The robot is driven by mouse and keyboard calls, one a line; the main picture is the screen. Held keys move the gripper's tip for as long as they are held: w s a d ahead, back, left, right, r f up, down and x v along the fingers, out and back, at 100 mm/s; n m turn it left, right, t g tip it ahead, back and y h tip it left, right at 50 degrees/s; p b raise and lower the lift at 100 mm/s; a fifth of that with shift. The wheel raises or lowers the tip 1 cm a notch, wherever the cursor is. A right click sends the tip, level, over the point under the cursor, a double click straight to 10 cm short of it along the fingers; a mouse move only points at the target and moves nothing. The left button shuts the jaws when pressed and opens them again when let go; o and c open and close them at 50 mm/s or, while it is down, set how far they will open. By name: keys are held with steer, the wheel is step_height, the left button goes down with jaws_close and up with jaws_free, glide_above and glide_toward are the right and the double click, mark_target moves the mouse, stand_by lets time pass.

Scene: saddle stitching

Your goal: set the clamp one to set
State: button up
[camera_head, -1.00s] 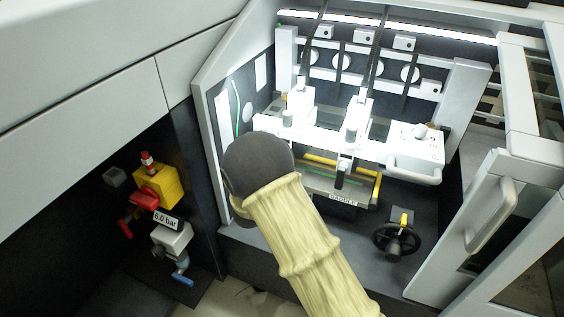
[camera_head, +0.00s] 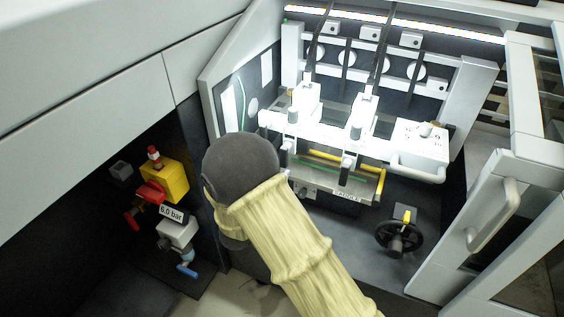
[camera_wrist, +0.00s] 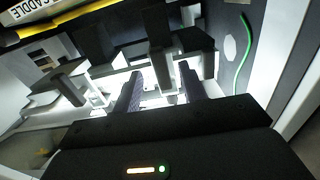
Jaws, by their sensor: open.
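Two white stitching heads stand on the white crossbar, a left one (camera_head: 305,100) and a right one (camera_head: 362,115). A dark post hangs below each, the left post (camera_head: 286,152) beside my wrist and the right post (camera_head: 346,168) in the open. I cannot tell for certain which part is clamp one, nor read its setting. In the wrist view my gripper (camera_wrist: 160,84) is open, its two dark fingers apart. A dark block with a post (camera_wrist: 160,65) shows between and beyond them; contact cannot be told. In the head view my arm hides the gripper.
The saddle (camera_head: 340,190) with yellow and green strips lies below the heads. A white box with a knob and handle (camera_head: 418,150) and a black handwheel (camera_head: 398,238) are at right. The frame's left side panel (camera_head: 212,100) is close to my wrist. A yellow air unit (camera_head: 172,180) is at left.

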steer(key=v, duration=0.9)
steer(key=shift+s+p, duration=0.2)
steer(key=shift+p, duration=0.25)
steer(key=shift+r, duration=0.1)
steer(key=w+d+n+g+y, duration=0.2)
steer(key=w+d+g+y, duration=0.4)
steer(key=d, duration=0.3)
steer(key=s+d+r+n+g, duration=0.25)
steer(key=s+d+g, duration=0.55)
steer(key=s+d, duration=0.9)
steer(key=w+p+v, duration=0.3)
steer(key=p+v, duration=1.1)
steer(key=p, duration=0.1)
steer(key=w+r+p+v, duration=0.1)
steer(key=w+p+v, duration=0.2)
steer(key=p+v, duration=1.2)
steer(key=shift+a+r, duration=0.2)
steer(key=shift+r, duration=0.35)
